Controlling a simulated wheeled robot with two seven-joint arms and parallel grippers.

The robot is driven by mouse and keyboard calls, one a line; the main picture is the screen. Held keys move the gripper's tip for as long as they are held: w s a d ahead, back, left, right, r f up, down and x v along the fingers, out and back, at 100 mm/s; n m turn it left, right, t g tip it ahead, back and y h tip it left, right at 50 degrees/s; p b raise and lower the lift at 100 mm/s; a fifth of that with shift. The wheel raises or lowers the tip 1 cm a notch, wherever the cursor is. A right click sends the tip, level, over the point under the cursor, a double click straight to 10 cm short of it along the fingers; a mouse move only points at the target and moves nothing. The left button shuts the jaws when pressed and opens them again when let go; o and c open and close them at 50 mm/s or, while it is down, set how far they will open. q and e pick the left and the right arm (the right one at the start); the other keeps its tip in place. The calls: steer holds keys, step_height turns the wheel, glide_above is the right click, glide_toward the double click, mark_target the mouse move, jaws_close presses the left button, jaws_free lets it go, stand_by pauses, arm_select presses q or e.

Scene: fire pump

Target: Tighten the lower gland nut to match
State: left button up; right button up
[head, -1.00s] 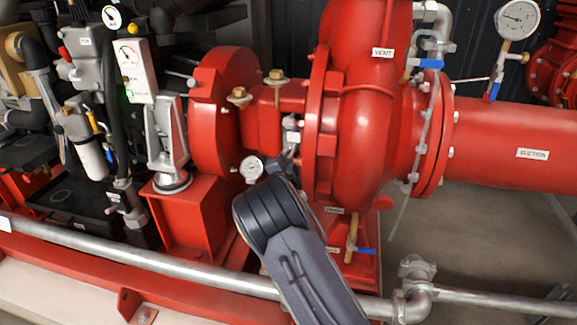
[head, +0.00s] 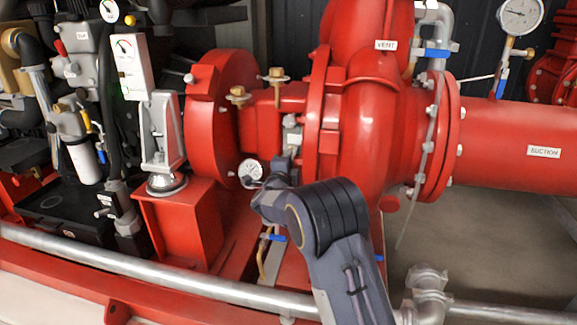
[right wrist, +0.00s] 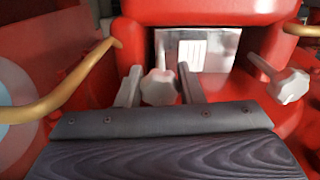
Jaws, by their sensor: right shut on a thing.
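A grey, star-shaped gland nut (right wrist: 159,87) sits between the two fingers of my right gripper (right wrist: 158,84) in the right wrist view, and the gripper is shut on it. A second, similar gland nut (right wrist: 288,83) stands apart to the right on its stud. A bright metal plate with a white label (right wrist: 193,51) lies behind and between them. In the head view my right gripper (head: 283,166) reaches into the gap between the red bearing housing and the pump casing. My arm and gripper hide the held nut there. My left gripper is not in view.
A curved brass-coloured tube (right wrist: 70,93) passes left of the fingers. The red pump casing (head: 365,135) stands close on the right. A grey pipe (head: 150,274) runs across the front.

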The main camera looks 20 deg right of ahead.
steer(key=o, duration=1)
steer(key=shift+s+a, duration=0.1)
steer(key=p+v, duration=0.1)
steer(key=v, duration=0.6)
steer(key=shift+s+a+p, duration=0.2)
steer(key=shift+s+p, duration=0.05)
steer(key=shift+p, duration=0.15)
